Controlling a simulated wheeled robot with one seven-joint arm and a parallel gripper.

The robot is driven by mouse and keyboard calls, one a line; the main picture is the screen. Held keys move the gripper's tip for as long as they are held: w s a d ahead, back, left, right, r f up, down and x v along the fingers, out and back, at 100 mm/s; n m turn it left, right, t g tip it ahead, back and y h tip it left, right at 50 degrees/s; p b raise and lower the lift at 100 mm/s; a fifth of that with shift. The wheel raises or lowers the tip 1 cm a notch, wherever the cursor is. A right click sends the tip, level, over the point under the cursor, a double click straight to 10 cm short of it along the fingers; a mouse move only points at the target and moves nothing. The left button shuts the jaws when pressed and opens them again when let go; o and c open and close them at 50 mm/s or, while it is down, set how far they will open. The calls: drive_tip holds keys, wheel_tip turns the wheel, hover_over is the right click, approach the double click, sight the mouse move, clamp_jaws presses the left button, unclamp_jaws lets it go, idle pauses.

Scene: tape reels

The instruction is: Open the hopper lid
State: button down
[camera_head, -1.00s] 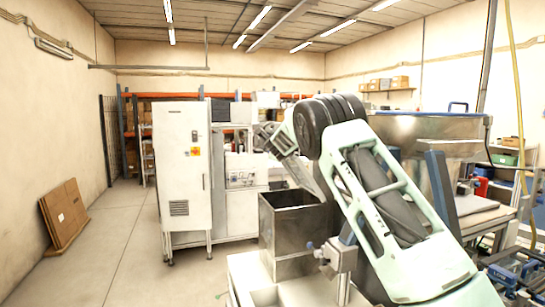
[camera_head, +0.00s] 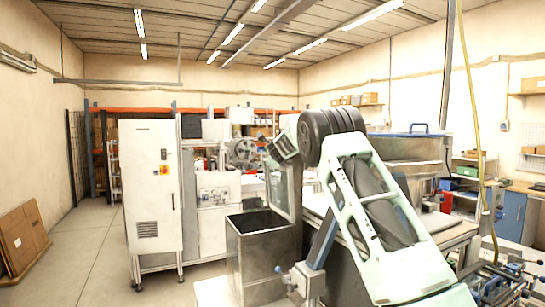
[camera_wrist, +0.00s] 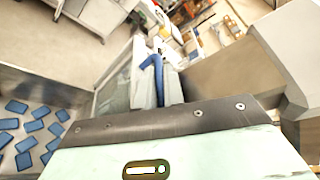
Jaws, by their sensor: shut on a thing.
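The hopper (camera_head: 262,258) is an open-topped grey metal box in the lower middle of the head view. Its lid (camera_head: 284,190) stands up steeply at the right side of the opening. My gripper (camera_head: 281,153) is at the lid's upper edge, shut on the lid, though the fingertips are small and partly hidden there. In the wrist view, the hopper (camera_wrist: 45,82) is at the left, with several small blue pieces (camera_wrist: 33,125) inside. The lid (camera_wrist: 113,88) shows beside a blue part near the middle; the exact grip is unclear.
A white cabinet (camera_head: 152,190) stands left of the hopper, with a machine (camera_head: 216,195) behind. A large metal bin with a blue handle (camera_head: 410,150) is at the right. Flattened cardboard (camera_head: 22,235) leans on the left wall. Floor at the left is clear.

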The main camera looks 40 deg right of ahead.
drive_tip(key=shift+d, duration=0.15)
drive_tip(key=c, duration=1.5)
unclamp_jaws()
drive_tip(key=shift+f, duration=0.1)
drive_tip(key=shift+s+a+b, duration=0.45)
drive_tip(key=shift+b, duration=0.05)
drive_tip(key=b+v, duration=0.5)
drive_tip(key=v, duration=1.1)
drive_tip(key=shift+s, duration=0.1)
